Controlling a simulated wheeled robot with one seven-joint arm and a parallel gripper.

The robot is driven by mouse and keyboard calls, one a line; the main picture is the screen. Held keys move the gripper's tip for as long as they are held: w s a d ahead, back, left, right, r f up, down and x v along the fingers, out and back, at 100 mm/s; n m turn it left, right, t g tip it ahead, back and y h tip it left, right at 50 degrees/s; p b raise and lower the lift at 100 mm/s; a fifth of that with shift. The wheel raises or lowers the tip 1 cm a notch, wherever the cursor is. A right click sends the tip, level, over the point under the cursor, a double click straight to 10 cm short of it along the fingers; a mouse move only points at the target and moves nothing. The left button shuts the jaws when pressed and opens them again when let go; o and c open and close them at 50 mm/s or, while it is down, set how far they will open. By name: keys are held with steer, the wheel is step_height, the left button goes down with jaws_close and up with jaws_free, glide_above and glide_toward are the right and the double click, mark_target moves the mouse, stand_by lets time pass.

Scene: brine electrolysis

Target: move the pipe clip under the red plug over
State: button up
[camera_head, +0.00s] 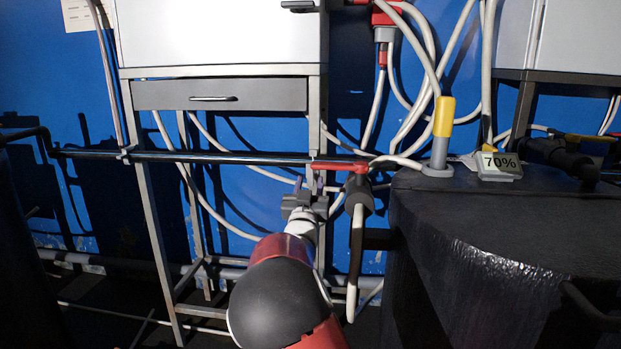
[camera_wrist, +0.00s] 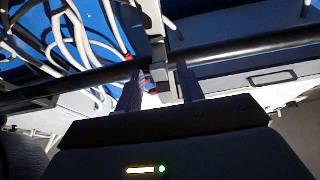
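A dark pipe (camera_head: 220,157) runs level across the head view and ends at a red fitting (camera_head: 342,165). A red and grey plug (camera_head: 384,18) is higher up; I cannot tell which of these is the red plug named. In the wrist view a grey clip-like piece (camera_wrist: 159,72) sits at the dark pipe (camera_wrist: 240,46), between my gripper's fingers (camera_wrist: 160,88). The fingers are apart, with light gaps showing beside the piece. In the head view my gripper (camera_head: 307,188) is just below the pipe near the red fitting; the clip is not clear there.
A white cabinet with a grey drawer (camera_head: 220,95) stands behind the pipe. Several white hoses (camera_head: 420,80) hang near the plug.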

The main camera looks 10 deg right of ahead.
steer(key=shift+x, duration=1.05)
steer(key=shift+c, duration=0.5)
jaws_close()
steer(key=shift+f+b, duration=0.15)
steer(key=shift+b, duration=0.15)
